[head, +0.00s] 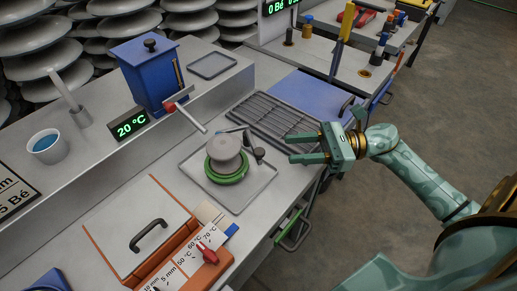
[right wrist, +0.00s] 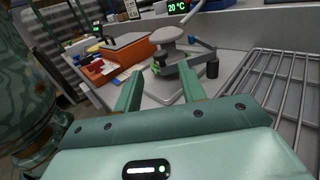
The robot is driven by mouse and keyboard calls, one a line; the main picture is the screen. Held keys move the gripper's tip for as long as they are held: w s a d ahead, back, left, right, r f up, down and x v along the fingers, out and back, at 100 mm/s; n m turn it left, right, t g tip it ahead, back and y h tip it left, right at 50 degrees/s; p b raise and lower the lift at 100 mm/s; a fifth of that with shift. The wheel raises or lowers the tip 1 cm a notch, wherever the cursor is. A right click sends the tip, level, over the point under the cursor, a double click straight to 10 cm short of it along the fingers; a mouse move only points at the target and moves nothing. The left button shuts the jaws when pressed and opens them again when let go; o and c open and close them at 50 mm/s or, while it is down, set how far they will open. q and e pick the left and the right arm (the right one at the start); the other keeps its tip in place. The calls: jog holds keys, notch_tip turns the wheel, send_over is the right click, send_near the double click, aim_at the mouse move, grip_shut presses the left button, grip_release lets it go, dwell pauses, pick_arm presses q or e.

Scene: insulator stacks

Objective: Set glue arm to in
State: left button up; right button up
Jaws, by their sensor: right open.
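A pale grey insulator piece (head: 226,156) stands on a green round base (head: 228,172) on a grey square tray. It also shows in the right wrist view (right wrist: 167,48). Just right of it is a small grey arm (head: 248,138) with a dark cylindrical knob (head: 259,155), likely the glue arm; it runs beside the insulator in the wrist view (right wrist: 190,80). My right gripper (head: 292,148) is open and empty, a short way right of the knob, its fingers pointing left. In the wrist view the knob (right wrist: 212,69) is beyond the right finger. My left gripper is not in view.
A dark rack (head: 272,120) lies behind the tray; its bars show at right in the wrist view. A blue box (head: 150,75) with a red-and-white rod (head: 180,100) stands on the raised shelf. An orange box (head: 140,230) with a handled lid is front left. Open floor lies right.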

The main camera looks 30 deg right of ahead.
aim_at(259, 150)
jog(key=x, duration=0.9)
jog(key=shift+d, duration=0.1)
grip_shut()
